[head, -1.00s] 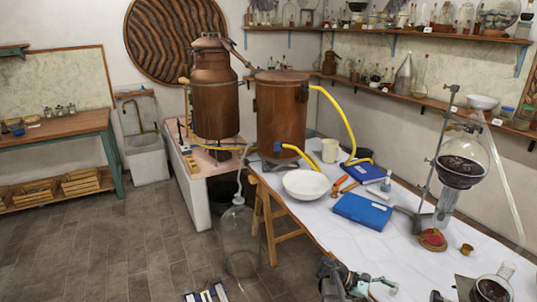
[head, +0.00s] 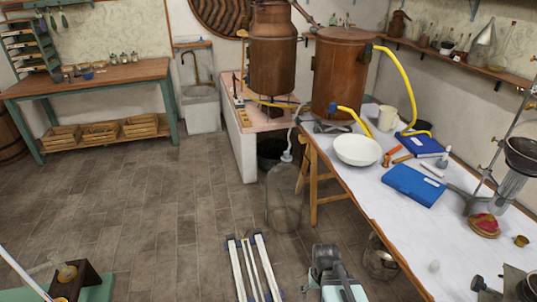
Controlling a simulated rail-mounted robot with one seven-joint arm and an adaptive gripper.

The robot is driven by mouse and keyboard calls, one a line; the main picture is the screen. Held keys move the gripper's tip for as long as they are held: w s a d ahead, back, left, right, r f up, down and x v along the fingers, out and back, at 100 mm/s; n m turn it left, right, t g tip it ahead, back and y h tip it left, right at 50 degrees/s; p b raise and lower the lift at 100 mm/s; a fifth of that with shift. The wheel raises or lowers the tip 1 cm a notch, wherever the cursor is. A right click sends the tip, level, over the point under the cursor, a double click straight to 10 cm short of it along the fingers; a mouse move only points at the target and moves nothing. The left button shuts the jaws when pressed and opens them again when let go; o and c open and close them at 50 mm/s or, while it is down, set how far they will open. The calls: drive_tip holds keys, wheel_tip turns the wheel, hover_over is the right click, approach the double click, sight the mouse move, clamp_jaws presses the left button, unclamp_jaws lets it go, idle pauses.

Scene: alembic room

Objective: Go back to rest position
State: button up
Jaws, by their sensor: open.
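What looks like my gripper (head: 326,258), grey and dark, is low in the head view, right of the middle. It is open, and I see nothing held in it. Its fingertips are small and hard to make out. It is over the floor, left of the white worktable (head: 375,195) and apart from the things on it.
On the worktable are a white bowl (head: 358,150), blue boxes (head: 414,186) and a copper vessel (head: 340,75). A large glass bottle (head: 284,200) stands on the floor beside it. A wooden bench (head: 90,78) is at back left.

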drive_tip(key=s+f+g, duration=0.2)
drive_tip(key=s+f, duration=0.4)
drive_tip(key=s, duration=0.3)
drive_tip(key=s+f+g, duration=0.2)
drive_tip(key=s+f, duration=0.4)
drive_tip(key=s, duration=0.3)
drive_tip(key=s+f+g+b, duration=0.1)
drive_tip(key=s+f+g, duration=0.1)
drive_tip(key=s+f, duration=0.3)
drive_tip(key=s, duration=0.4)
drive_tip(key=shift+s+f, duration=0.4)
